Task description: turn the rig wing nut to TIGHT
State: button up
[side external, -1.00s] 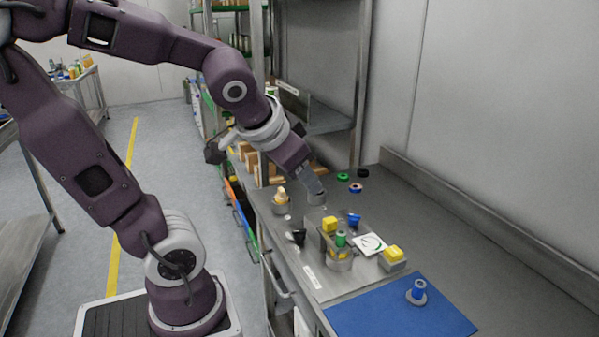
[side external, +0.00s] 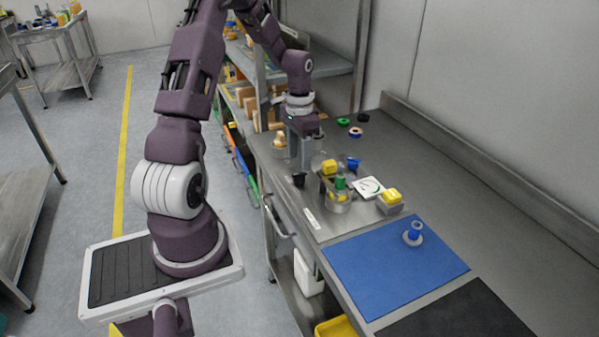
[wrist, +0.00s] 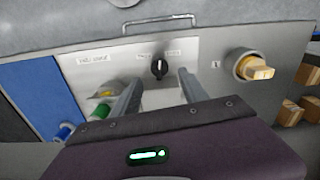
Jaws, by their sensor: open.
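My gripper (side external: 300,165) points down over the bench, fingers apart and empty. In the wrist view its fingertips (wrist: 160,74) stand either side of a black knob (wrist: 160,68) with a white pointer line and a small unreadable label on each side. The black knob also shows in the side view (side external: 299,180), just in front of the fingers. A brass-coloured piece with a raised block-shaped grip (wrist: 252,68) sits on a round base to the right, also in the side view (side external: 280,140). I cannot tell from the labels which one is the wing nut. No contact is visible.
The blue mat (side external: 380,270) holds a blue-and-grey piece (side external: 413,233).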

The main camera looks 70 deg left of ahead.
aim_at(300, 176)
notch_tip(300, 176, down, 6)
jog(key=shift+f, duration=0.1)
grip_shut()
